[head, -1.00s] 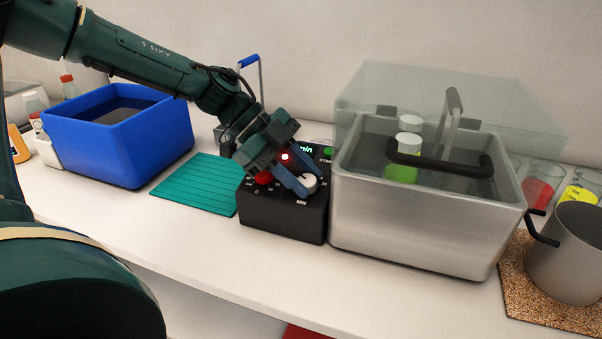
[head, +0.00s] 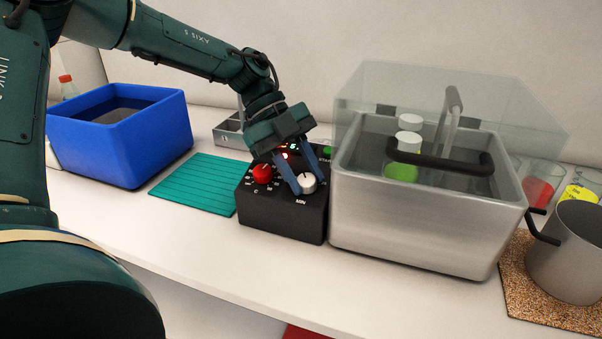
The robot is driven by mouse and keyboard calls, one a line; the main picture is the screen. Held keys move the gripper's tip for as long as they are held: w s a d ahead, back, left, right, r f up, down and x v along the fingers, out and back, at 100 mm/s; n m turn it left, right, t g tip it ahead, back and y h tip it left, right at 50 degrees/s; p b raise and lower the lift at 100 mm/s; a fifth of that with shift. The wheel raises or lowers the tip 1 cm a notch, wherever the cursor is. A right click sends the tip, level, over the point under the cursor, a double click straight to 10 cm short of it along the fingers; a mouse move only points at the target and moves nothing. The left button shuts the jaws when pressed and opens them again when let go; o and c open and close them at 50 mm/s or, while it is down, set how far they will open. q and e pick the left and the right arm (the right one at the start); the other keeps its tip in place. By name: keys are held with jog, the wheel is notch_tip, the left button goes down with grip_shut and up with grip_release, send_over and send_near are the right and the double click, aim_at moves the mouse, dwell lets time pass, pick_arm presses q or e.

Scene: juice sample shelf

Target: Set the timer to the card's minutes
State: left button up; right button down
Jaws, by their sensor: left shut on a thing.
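The black timer box (head: 282,218) stands on the counter, left of the steel bath. A red knob (head: 262,173) sits on its left, marked C below, and a white knob (head: 306,183) on its right, marked MIN. My left gripper (head: 305,183) comes from above and is shut on the white knob, one finger on each side. A lit display at the back of the box is mostly hidden by the fingers, so its number cannot be read. A green button (head: 326,152) shows partly behind the gripper. No card with minutes is identifiable. My right gripper is out of view.
The steel bath (head: 420,228) with a clear raised lid and a green-filled bottle (head: 402,170) stands close right of the timer. A teal mat (head: 195,183) and blue bin (head: 130,145) are left. A pot (head: 568,255) is far right. The front counter is clear.

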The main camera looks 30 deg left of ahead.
pick_arm(q)
jog(key=m+g, duration=0.1)
jog(key=m+g+y, duration=0.1)
jog(key=m, duration=0.1)
jog(key=shift+w+d+y, duration=0.1)
jog(key=shift+w+y, duration=0.05)
jog(key=shift+y, duration=0.15)
jog(key=shift+w+d+r+m+g+y, duration=0.1)
jog(key=shift+m+g+y, duration=0.9)
jog(key=shift+m, duration=0.5)
jog(key=o, duration=1)
jog(key=shift+c, duration=0.2)
